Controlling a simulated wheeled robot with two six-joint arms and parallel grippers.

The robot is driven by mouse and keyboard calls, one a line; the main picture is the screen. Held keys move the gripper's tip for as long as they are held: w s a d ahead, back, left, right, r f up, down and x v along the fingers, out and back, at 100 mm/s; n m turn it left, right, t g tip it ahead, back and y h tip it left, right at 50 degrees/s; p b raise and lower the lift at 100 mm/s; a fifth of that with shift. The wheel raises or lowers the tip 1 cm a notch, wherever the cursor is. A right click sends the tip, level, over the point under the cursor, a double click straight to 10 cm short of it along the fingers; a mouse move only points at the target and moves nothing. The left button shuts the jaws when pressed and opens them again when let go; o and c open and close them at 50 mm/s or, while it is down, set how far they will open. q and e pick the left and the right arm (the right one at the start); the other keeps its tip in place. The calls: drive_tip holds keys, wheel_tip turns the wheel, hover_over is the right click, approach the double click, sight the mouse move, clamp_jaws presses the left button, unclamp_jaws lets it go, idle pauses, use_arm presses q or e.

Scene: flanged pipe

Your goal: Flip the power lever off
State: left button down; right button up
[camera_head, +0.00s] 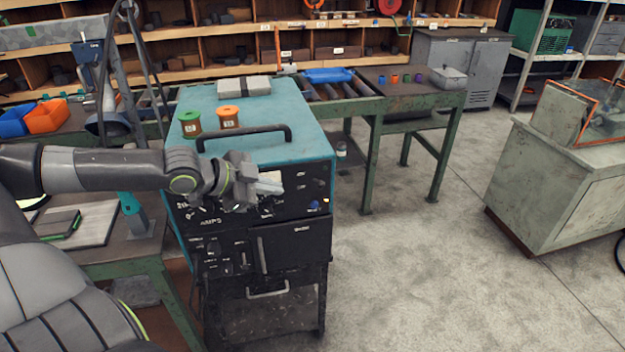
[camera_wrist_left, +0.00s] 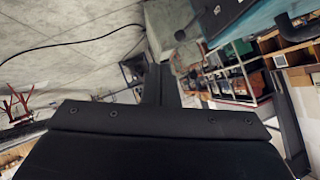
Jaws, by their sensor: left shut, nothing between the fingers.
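The power unit is a teal-topped cabinet (camera_head: 312,150) with a black front panel (camera_head: 212,240) of dials, labels and small controls. I cannot pick out the power lever for certain; part of the upper panel is hidden behind my left gripper. My left gripper (camera_head: 270,184) is shut and empty, pointing right across the upper front panel. I cannot tell whether it touches the panel. In the left wrist view its shut fingers (camera_wrist_left: 161,84) point away from the camera, with the teal cabinet (camera_wrist_left: 262,14) at the upper right. My right gripper is not in view.
A black carry handle (camera_head: 243,138), an orange spool (camera_head: 228,117) and a green spool (camera_head: 190,123) sit on the cabinet top. A workbench (camera_head: 405,88) stands behind to the right. The concrete floor (camera_head: 410,270) right of the cabinet is clear.

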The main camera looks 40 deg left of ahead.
use_arm(q)
drive_tip(key=shift+t, duration=0.5)
drive_tip(key=r, duration=0.1)
drive_tip(key=w+r, duration=0.2)
drive_tip(key=r, duration=0.1)
drive_tip(key=shift+a, duration=0.1)
drive_tip(key=b, duration=0.3)
approach(318, 182)
drive_tip(key=shift+w+d+r, duration=0.7)
drive_tip(key=shift+w+d, duration=1.05)
drive_tip(key=shift+d, duration=0.3)
drive_tip(key=f, duration=0.1)
drive_tip(key=w+f, duration=0.1)
drive_tip(key=w+f+p, duration=0.1)
drive_tip(key=f, duration=0.1)
drive_tip(key=shift+w+a, duration=0.1)
drive_tip(key=shift+a, duration=0.3)
